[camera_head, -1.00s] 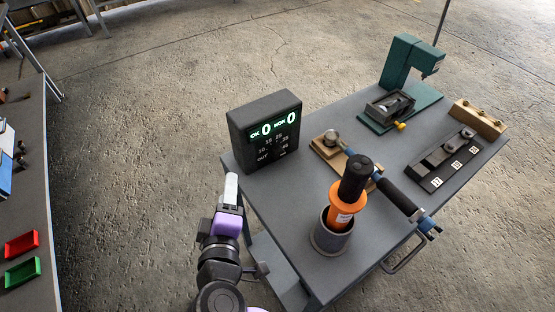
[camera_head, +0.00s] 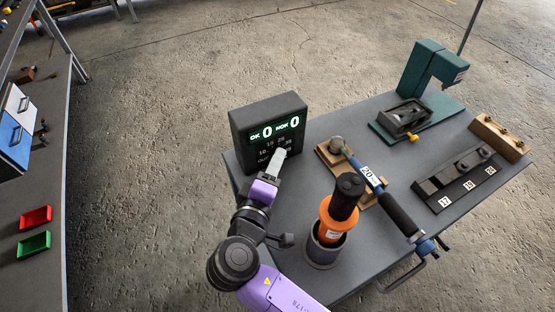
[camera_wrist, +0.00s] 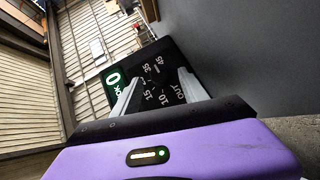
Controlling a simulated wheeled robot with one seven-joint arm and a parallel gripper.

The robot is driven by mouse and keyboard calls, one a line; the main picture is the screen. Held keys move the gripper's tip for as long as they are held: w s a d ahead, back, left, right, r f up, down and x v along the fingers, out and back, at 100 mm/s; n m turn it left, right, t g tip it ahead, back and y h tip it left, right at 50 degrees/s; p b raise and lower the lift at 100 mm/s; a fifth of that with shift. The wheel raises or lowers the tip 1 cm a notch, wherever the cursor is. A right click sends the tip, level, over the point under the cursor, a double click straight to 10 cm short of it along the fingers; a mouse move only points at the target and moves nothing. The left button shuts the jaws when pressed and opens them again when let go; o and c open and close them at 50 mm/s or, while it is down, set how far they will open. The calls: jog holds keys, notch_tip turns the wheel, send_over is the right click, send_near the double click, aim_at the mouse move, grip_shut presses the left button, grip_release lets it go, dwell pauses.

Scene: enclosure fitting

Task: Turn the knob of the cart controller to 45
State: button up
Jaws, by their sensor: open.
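The cart controller (camera_head: 240,128) is a dark box at the left end of the cart. Its green display reads OK 0 and NOK 0. White dial marks, including 15, 35, 45 and OUT, show on its face (camera_wrist: 150,88) in the wrist view. My gripper (camera_head: 281,154) is in front of the lower right of that face. In the wrist view its two pale fingers (camera_wrist: 158,92) are apart, on either side of the dial. The knob is dark on dark, and its pointer setting cannot be made out. Contact cannot be told.
On the grey cart (camera_head: 390,170), an orange and black tool stands in a cup (camera_head: 322,252) close right of my arm. A torque wrench (camera_head: 378,190), a green press (camera_head: 425,75) and a dark numbered block (camera_head: 455,185) lie further right. A side bench (camera_head: 50,240) stands left.

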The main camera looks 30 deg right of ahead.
jog(key=shift+x, duration=1)
jog(key=shift+c, duration=0.2)
grip_shut()
jog(key=shift+r+m+y+p, duration=0.4)
jog(key=shift+r+y+p, duration=0.1)
jog(key=shift+p, duration=0.65)
jog(key=shift+g+y+p, duration=0.3)
jog(key=shift+p, duration=0.25)
jog(key=shift+d+m+y+p, duration=0.1)
jog(key=shift+m+y+p, duration=0.4)
jog(key=shift+m+p, duration=0.3)
jog(key=shift+f+g+y+p, duration=0.2)
jog(key=shift+g+y+p, duration=0.1)
jog(key=shift+y, duration=0.1)
